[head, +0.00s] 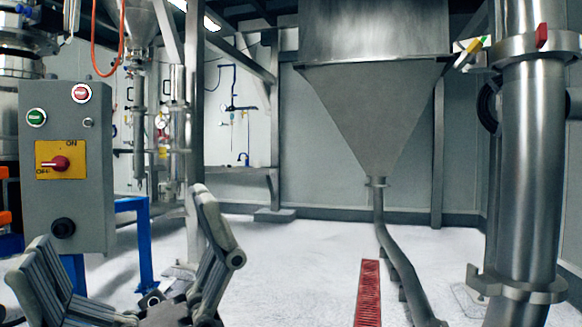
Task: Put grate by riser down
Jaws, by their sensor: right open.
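The red slatted grate (368,293) lies on the pale floor at the bottom, right of the middle, and its near end is cut off by the frame's edge. It lies beside a curved grey pipe (396,262) that comes down from the hopper. A thick vertical steel riser pipe (530,170) stands to its right. My right gripper (118,232) is at the lower left, its fingers spread wide and empty, well to the left of the grate and apart from it. My left gripper does not show.
A grey control box (68,205) with a red and yellow switch stands at the left, behind my gripper. A blue stand (144,250) is beside it. A large steel hopper (375,110) hangs above the back. The floor (290,265) between gripper and grate is clear.

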